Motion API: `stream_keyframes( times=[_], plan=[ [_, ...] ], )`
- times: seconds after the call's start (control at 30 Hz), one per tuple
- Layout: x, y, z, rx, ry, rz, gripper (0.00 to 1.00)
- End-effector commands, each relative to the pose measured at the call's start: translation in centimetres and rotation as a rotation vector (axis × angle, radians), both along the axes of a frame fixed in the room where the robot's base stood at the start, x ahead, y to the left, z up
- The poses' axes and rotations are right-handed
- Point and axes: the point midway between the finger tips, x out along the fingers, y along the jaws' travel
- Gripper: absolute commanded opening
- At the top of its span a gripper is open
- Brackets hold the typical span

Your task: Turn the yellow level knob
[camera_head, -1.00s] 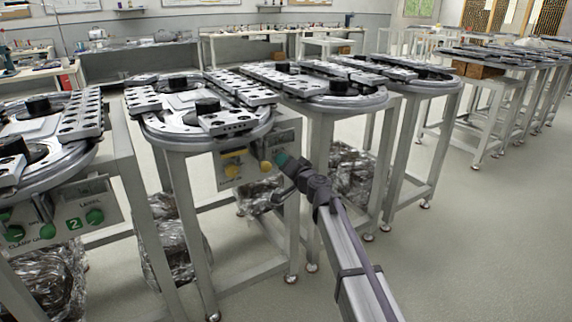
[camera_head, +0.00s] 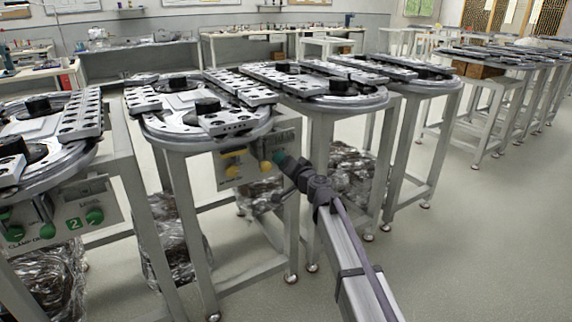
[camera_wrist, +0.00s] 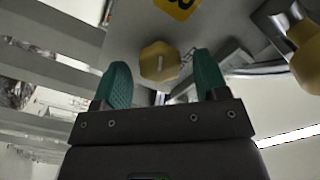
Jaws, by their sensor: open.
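The yellow knob (camera_head: 265,167) nearest my gripper is on the right side of a grey control panel under the second ring-track table. In the wrist view the faceted yellow knob (camera_wrist: 159,62) has a pale line on its face and shows between the fingertips, beyond them. My gripper (camera_head: 281,157) has green fingertips and reaches the panel from the right. In the wrist view my gripper (camera_wrist: 160,82) is open, one finger on each side of the knob, with no contact visible. The panel's lettering is too small to read.
A second yellow knob (camera_head: 233,171) sits to the left on the same panel; in the wrist view it is at the right edge (camera_wrist: 305,55). A yellow label (camera_wrist: 180,7) lies near the knobs. A table leg (camera_head: 292,215) stands close to my arm. Green knobs (camera_head: 94,216) are on the left table's panel.

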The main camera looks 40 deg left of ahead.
Motion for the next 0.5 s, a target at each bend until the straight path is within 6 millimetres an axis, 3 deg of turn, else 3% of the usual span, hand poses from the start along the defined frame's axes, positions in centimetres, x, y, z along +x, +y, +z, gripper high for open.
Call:
stream_keyframes(
  times=[0.17,0.5],
  plan=[
    [-0.8,-2.1,0.0,0.0,0.0,-0.001,0.67],
    [-3.4,-9.5,0.0,0.0,0.0,0.0,0.67]
  ],
)
